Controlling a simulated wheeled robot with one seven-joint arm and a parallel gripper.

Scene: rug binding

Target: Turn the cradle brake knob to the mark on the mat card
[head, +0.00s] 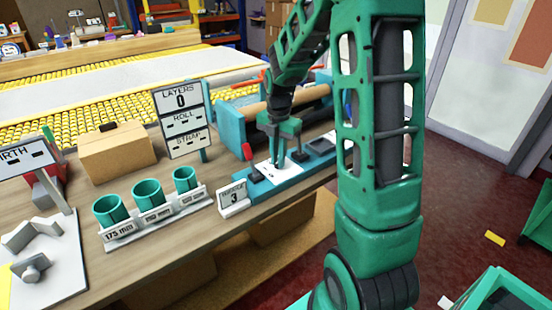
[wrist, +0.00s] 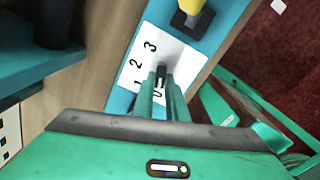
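The cradle brake knob (wrist: 163,74) is a small black knob on a white dial plate (wrist: 187,54) printed 0, 1, 2, 3. My gripper (wrist: 162,88) reaches down over the plate with one finger on each side of the knob; whether they press on it I cannot tell. The fingers hide part of the knob, so its exact setting is unclear; the 0 is partly covered. In the head view the gripper (head: 279,160) stands over the white plate (head: 287,172) on the teal cradle base. The card (head: 233,198) in front of it reads 3.
A yellow-topped black part (wrist: 191,17) stands close to the plate. A red-handled lever (head: 247,152) is left of the gripper. A sign (head: 182,115) reads LAYERS 0, ROLL, STRAP. Green cups (head: 147,193) and a cardboard box (head: 117,152) stand further left on the bench.

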